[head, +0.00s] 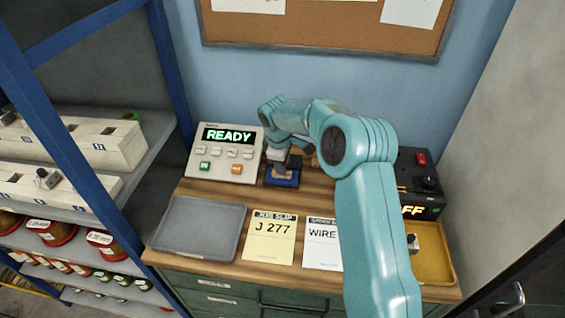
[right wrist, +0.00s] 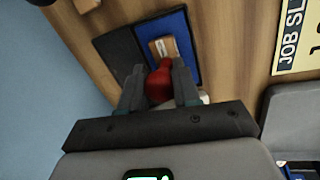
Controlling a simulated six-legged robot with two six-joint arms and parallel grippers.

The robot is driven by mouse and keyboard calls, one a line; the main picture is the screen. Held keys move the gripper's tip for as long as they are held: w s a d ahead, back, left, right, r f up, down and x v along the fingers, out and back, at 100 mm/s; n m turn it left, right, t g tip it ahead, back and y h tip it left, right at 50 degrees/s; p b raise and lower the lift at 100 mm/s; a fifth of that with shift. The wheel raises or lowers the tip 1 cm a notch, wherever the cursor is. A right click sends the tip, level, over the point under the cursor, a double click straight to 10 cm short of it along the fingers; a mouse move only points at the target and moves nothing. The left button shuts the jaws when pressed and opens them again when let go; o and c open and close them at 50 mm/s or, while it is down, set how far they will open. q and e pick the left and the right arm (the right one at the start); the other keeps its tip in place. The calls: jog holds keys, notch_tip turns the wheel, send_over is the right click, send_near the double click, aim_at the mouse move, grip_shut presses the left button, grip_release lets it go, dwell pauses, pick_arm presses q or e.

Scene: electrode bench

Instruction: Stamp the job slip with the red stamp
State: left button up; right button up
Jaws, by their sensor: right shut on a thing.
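The yellow job slip (head: 271,238), marked J 277, lies flat at the front middle of the bench. Its corner also shows in the right wrist view (right wrist: 298,38). My right gripper (right wrist: 159,78) is shut on the red handle of the stamp (right wrist: 159,88). The stamp's wooden block (right wrist: 168,46) is over the blue ink pad (right wrist: 181,24); I cannot tell whether it touches. In the head view my right gripper (head: 281,161) is just above the blue pad (head: 281,180), behind the slip, and hides the handle. My left gripper is not in view.
A grey tray (head: 200,228) lies left of the slip, and a white WIRE sheet (head: 322,245) lies right of it. A READY panel (head: 226,152) stands behind. A black box (head: 420,185) and a yellow tray (head: 433,262) are at the right, partly behind my arm.

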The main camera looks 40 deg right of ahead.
dwell(0.5)
jog(key=shift+p+v, duration=0.8)
jog(key=shift+v, duration=0.05)
jog(key=shift+d+r+p, duration=0.15)
jog(key=shift+r+p, duration=1.7)
jog(key=shift+r, duration=0.85)
jog(key=shift+w+f, duration=0.1)
jog(key=shift+f, duration=0.05)
